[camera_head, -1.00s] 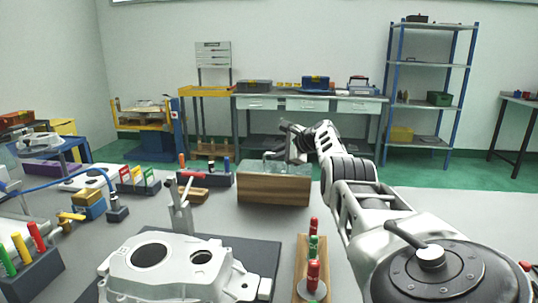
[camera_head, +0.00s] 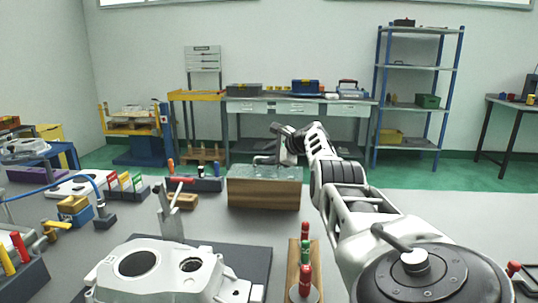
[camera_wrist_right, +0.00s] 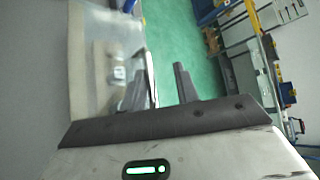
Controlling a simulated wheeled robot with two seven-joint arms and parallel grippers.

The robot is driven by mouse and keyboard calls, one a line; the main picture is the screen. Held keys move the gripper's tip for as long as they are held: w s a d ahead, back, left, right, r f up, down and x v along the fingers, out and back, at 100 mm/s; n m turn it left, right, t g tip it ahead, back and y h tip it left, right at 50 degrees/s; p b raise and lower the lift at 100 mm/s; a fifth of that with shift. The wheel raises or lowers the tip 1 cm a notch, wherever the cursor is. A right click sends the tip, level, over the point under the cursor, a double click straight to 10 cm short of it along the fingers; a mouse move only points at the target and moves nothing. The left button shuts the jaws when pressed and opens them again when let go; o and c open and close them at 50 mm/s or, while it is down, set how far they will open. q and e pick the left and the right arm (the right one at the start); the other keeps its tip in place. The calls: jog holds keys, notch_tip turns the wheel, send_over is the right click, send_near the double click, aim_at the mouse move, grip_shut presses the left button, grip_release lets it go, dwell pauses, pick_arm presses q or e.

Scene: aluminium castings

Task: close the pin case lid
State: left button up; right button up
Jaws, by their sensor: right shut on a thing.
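The pin case is a wooden box (camera_head: 264,194) on the grey table, with a clear lid (camera_head: 262,172) at its top. In the right wrist view the clear lid (camera_wrist_right: 108,70) shows on the left side, beside the fingers. My right gripper (camera_head: 268,159) is at the lid's upper edge and is shut on it. Its two dark fingers also show in the right wrist view (camera_wrist_right: 165,88). The exact lid angle and the case's inside are hard to make out. My left gripper is not in view.
A metal casting (camera_head: 160,270) lies on a dark mat in front. A wooden strip with red and green pins (camera_head: 304,262) stands right of it. A toggle clamp (camera_head: 171,215) and a dark pin block (camera_head: 196,184) stand left of the case. The table right of my arm is mostly clear.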

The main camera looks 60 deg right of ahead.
jog(key=shift+s+d+r, duration=0.2)
jog(key=shift+d+r, duration=0.2)
jog(key=shift+r, duration=0.1)
jog(key=shift+s+r+p, duration=0.35)
jog(key=shift+s+p, duration=0.2)
jog(key=shift+p, duration=0.65)
jog(key=shift+s+a+r+p, duration=0.3)
jog(key=shift+s+p, duration=0.2)
jog(key=shift+p, duration=0.3)
pick_arm(q)
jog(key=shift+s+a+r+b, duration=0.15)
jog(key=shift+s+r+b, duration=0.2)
jog(key=shift+b, duration=0.5)
pick_arm(e)
jog(key=v, duration=1.2)
jog(key=shift+s+a, duration=0.35)
jog(key=shift+s, duration=0.15)
jog(key=shift+f, duration=0.15)
